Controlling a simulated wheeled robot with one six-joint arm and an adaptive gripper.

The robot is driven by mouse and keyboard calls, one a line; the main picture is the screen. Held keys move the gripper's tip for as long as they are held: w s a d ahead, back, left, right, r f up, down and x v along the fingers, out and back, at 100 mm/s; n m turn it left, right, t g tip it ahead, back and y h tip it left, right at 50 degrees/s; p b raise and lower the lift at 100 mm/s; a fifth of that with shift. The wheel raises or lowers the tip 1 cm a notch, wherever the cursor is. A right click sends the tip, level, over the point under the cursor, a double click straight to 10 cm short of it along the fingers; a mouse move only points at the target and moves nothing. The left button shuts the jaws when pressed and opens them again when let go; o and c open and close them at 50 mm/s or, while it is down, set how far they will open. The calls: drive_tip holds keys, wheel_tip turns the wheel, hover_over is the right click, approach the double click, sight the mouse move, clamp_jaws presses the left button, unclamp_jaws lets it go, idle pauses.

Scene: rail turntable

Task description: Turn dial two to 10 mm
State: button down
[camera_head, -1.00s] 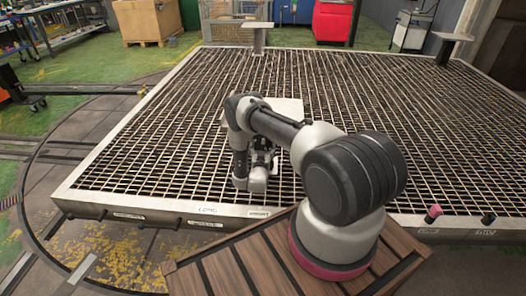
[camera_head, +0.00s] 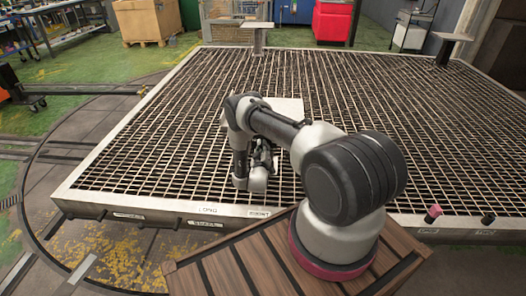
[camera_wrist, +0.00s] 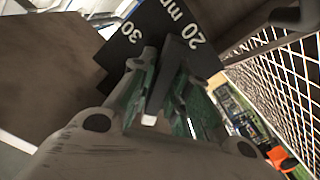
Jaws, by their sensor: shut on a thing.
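A dark dial face (camera_wrist: 160,28) with white marks "30" and "20 mm" shows at the top of the wrist view. A dark handle bar (camera_wrist: 166,85) with a white tip runs between the two fingers of my gripper (camera_wrist: 163,70). My gripper is shut on this bar. The 10 mm mark and the dial's number are not visible. In the head view my gripper (camera_head: 262,155) hangs low over the grating, in front of a pale plate (camera_head: 287,108); my own arm hides part of this area, and the dial cannot be made out there.
A large metal grating (camera_head: 400,120) with a pale frame spreads under my arm. Labels and small knobs line its front edge, with a pink knob (camera_head: 433,211) at the right. Two posts with flat tops (camera_head: 257,25) stand toward the back.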

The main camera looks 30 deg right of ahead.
drive_tip(key=n, duration=0.5)
drive_tip(key=shift+n, duration=0.3)
drive_tip(key=n, duration=0.5)
drive_tip(key=c, duration=1.6)
unclamp_jaws()
drive_tip(key=shift+n, duration=0.4)
drive_tip(key=shift+c, duration=0.2)
drive_tip(key=o, duration=1.4)
drive_tip(key=shift+s+a, duration=0.1)
drive_tip(key=v, duration=0.8)
drive_tip(key=shift+s+a, duration=0.25)
drive_tip(key=shift+s, duration=0.05)
